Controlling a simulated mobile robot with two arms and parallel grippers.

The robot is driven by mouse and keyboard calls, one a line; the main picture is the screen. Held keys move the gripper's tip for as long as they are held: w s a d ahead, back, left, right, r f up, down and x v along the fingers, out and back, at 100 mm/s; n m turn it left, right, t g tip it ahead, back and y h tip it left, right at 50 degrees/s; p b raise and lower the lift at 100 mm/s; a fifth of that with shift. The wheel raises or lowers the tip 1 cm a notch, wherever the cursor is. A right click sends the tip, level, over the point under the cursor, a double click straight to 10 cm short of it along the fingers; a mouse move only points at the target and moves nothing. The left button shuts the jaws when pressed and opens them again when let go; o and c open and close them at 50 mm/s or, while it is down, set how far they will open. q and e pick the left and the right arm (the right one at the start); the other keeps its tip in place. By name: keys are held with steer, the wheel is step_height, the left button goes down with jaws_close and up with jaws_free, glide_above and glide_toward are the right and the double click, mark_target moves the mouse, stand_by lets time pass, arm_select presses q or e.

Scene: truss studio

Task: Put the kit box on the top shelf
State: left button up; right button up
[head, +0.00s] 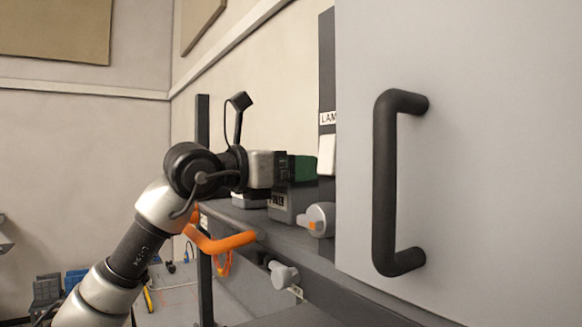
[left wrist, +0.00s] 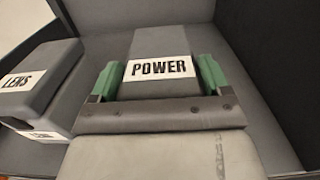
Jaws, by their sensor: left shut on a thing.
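A grey box with a white POWER label (left wrist: 158,48) is between the green fingers of my left gripper (left wrist: 157,80) in the left wrist view. The gripper is shut on it. In the head view my left gripper (head: 304,168) reaches over the grey shelf (head: 245,216), and the labelled box (head: 282,206) shows below the fingers at shelf level. I cannot tell whether the box's underside touches the shelf. My right gripper is out of view.
A grey LENS box (left wrist: 38,78) stands left of the held box. A large grey panel with a black handle (head: 386,185) fills the right. A grey knob-like part (head: 320,218) and an orange bar (head: 222,242) are at the shelf front.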

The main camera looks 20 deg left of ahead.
arm_select(q)
steer(key=o, duration=1.2)
steer(key=shift+d, duration=0.1)
steer(key=shift+r, duration=0.1)
steer(key=b+v, duration=0.5)
steer(key=v, duration=0.7)
steer(key=shift+b, duration=0.3)
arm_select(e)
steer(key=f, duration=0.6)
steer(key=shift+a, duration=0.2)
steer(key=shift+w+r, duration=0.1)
